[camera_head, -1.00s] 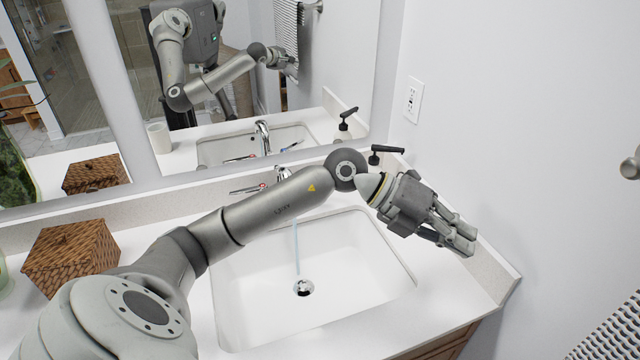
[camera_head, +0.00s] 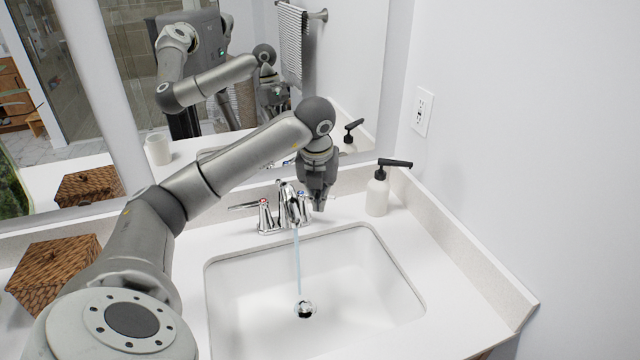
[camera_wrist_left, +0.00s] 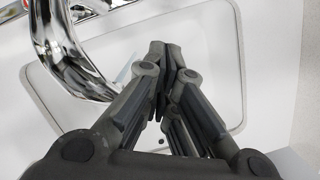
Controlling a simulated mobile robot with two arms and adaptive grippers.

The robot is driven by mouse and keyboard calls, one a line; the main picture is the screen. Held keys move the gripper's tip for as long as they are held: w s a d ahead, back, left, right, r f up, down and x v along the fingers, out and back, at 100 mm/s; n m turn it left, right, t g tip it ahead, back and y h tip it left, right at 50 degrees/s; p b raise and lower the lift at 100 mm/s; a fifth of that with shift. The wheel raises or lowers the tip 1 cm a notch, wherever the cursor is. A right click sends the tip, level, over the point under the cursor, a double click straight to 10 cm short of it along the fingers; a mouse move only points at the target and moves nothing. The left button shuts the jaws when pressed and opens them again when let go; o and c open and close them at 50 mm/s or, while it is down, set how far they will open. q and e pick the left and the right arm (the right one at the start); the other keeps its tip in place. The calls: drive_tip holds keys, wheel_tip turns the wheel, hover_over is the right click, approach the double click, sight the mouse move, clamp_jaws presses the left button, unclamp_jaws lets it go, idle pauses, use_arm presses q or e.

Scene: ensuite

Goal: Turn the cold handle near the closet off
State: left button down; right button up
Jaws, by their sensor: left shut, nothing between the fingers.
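The chrome faucet (camera_head: 287,200) stands behind the sink, and a thin stream of water (camera_head: 298,262) runs from its spout. The cold handle (camera_head: 302,196), with a blue mark, is right of the spout, partly hidden by my gripper. The hot handle (camera_head: 263,212), with a red mark, is on the left. My left gripper (camera_head: 318,204) is shut and empty, pointing down right beside the cold handle; whether they touch I cannot tell. In the left wrist view the shut fingertips (camera_wrist_left: 167,50) are right of the curved chrome spout (camera_wrist_left: 72,50). My right gripper is not in view.
A soap dispenser (camera_head: 378,190) stands on the counter just right of my gripper. The white sink (camera_head: 340,280) is open and clear in front. A mirror (camera_head: 345,60) is close behind, and a wicker box (camera_head: 55,270) is on the left.

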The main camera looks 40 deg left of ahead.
sight(330, 196)
use_arm(q)
drive_tip(key=w+a+f+p, duration=0.2)
drive_tip(key=w+f, duration=0.2)
drive_tip(key=f, duration=0.1)
drive_tip(key=shift+a, duration=0.35)
drive_tip(key=shift+w+n, duration=0.45)
drive_tip(key=shift+n, duration=0.15)
drive_tip(key=w+n, duration=0.2)
drive_tip(key=n, duration=0.1)
drive_tip(key=shift+w+a+n+g+y+b, duration=0.2)
drive_tip(key=shift+a+n+g+y+b, duration=0.1)
drive_tip(key=shift+a+g+y, duration=0.1)
drive_tip(key=shift+w+a, duration=0.15)
drive_tip(key=shift+w, duration=0.2)
idle(0.3)
idle(0.4)
